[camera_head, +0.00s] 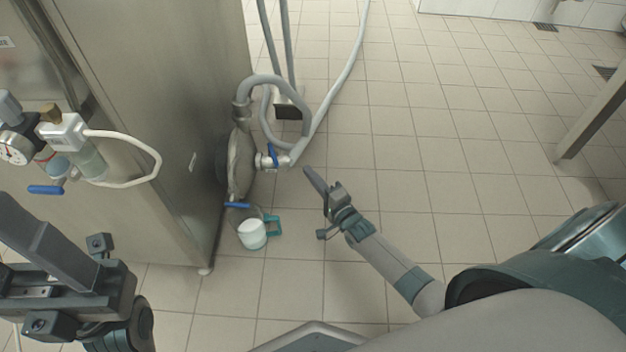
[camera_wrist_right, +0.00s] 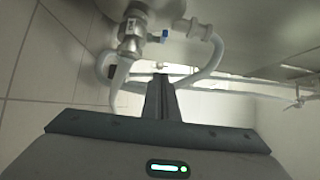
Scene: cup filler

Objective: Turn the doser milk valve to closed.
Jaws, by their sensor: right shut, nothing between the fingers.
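A small valve with a blue lever (camera_head: 272,155) sits on the short metal pipe at the side of the round steel doser housing (camera_head: 240,165). The lever looks crosswise to the pipe in the head view. A second blue lever (camera_head: 237,205) lies flat at the bottom of the housing, above a jug. In the right wrist view a blue handle (camera_wrist_right: 164,36) shows above my fingers, beside a metal fitting. My right gripper (camera_head: 308,170) is shut and empty, just right of the pipe valve, apart from it. My left gripper (camera_head: 25,225) is at the lower left, its fingertips unclear.
A teal-handled jug (camera_head: 252,235) with white contents is beneath the housing. A grey hose (camera_head: 275,82) loops from the housing top; another hose (camera_head: 340,85) runs to the back. A steel cabinet (camera_head: 175,120) with a gauge assembly (camera_head: 65,130) stands left. Tiled floor right is open.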

